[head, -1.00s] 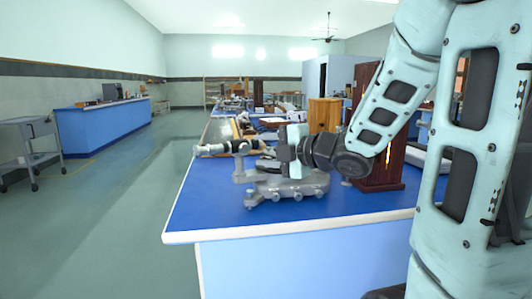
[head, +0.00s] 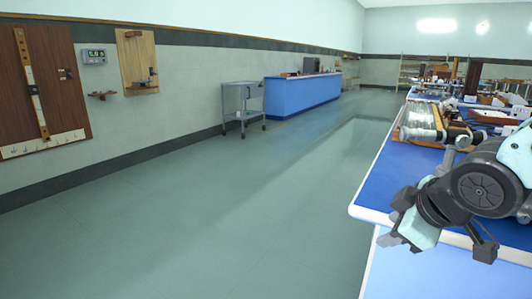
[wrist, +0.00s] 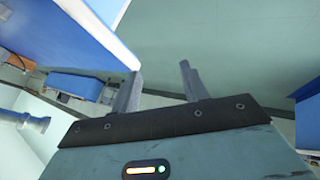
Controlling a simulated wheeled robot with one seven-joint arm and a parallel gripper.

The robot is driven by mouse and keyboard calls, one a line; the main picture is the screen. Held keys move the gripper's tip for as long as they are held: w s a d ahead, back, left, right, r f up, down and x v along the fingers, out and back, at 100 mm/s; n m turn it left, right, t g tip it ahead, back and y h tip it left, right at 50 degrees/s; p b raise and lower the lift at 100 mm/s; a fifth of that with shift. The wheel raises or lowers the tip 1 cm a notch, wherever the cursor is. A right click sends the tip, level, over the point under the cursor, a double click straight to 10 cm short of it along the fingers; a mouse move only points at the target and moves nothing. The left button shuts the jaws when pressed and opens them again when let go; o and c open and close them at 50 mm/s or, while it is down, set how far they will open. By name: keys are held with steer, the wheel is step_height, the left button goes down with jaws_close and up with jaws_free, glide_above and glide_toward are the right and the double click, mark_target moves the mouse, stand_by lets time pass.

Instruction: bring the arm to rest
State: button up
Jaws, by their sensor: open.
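My gripper (head: 437,246) shows at the lower right of the head view, in front of the left edge and corner of the blue-topped bench (head: 382,182). Its two dark fingers are apart. In the wrist view my gripper (wrist: 160,76) is open, with nothing between its grey fingers and greenish floor beyond them. My arm's dark round joint and pale links cover part of the bench top. The spectrometer on the bench is mostly hidden behind my arm.
A grey trolley (head: 243,106) and a blue counter (head: 303,95) stand along the left wall. Wooden boards (head: 45,82) hang on that wall. The floor (head: 220,215) between wall and bench is clear. Several items crowd the bench farther back.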

steer(key=s+a+f+m+g, duration=0.1)
steer(key=s+a+f+g, duration=0.15)
steer(key=s, duration=0.35)
steer(key=s+a+f+m+g, duration=0.1)
steer(key=s+a+g, duration=0.1)
steer(key=s+a, duration=0.3)
steer(key=s+a+f+g, duration=0.1)
steer(key=s+a+g, duration=0.2)
steer(key=s, duration=0.4)
step_height(320, 180, up, 21)
steer(key=p, duration=2)
steer(key=shift+s+d+f+m+h+p, duration=0.2)
steer(key=shift+s+m+h+p, duration=0.1)
steer(key=shift+s+h+p, duration=0.1)
steer(key=shift+d, duration=0.1)
